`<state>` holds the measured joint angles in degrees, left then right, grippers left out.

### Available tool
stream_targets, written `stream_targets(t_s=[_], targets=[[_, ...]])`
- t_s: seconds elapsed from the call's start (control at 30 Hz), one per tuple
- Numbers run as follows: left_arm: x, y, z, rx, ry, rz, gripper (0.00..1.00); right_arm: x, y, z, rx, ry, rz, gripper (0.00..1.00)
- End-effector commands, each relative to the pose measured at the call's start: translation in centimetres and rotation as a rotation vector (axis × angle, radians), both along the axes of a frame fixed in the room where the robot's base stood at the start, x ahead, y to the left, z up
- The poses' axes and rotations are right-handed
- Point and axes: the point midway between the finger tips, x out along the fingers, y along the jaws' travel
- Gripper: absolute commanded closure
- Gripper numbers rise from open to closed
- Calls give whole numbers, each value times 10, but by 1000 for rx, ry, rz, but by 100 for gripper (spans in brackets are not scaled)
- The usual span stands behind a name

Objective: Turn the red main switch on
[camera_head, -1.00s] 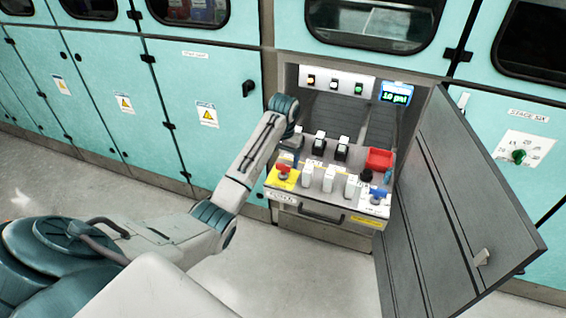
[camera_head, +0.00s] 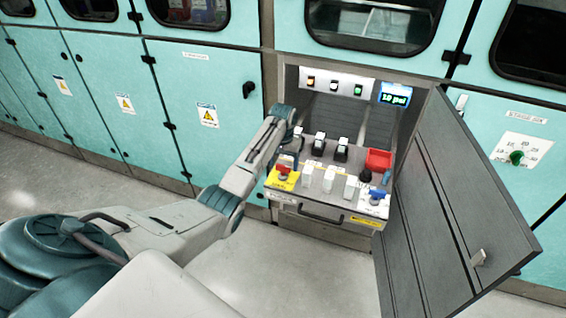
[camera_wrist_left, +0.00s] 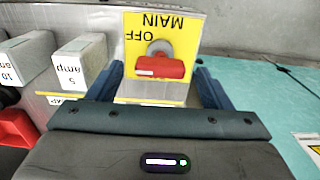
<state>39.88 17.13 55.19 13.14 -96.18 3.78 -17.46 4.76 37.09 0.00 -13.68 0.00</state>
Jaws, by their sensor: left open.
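The red main switch (camera_head: 283,170) sits on a yellow plate (camera_head: 276,181) at the front left of the open cabinet's panel. In the left wrist view, the red handle (camera_wrist_left: 160,67) lies crosswise below a grey round hub, and the plate reads MAIN and OFF upside down. My left gripper (camera_head: 287,161) is just above and behind the switch in the head view. In the left wrist view, its open blue fingers (camera_wrist_left: 160,77) stand on either side of the handle, with a gap on each side. My right gripper is out of view.
White 5 amp (camera_wrist_left: 84,60) and 10 amp (camera_wrist_left: 25,55) blocks stand beside the plate. The grey cabinet door (camera_head: 450,200) stands open at right.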

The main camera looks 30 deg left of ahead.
Motion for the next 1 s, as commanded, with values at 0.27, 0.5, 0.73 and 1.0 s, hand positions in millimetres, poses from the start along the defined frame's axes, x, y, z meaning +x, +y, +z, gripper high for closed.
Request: stream_targets(t_s=[0.27, 0.5, 0.73, 1.0], targets=[[0, 0, -8, 1, 0, 0, 27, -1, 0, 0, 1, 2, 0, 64], [0, 0, -7, 0, 0, 0, 53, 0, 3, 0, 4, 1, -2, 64], [0, 0, -7, 0, 0, 2, 72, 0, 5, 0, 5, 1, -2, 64], [0, 0, -4, 0, 1, 67, 72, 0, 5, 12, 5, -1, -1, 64]])
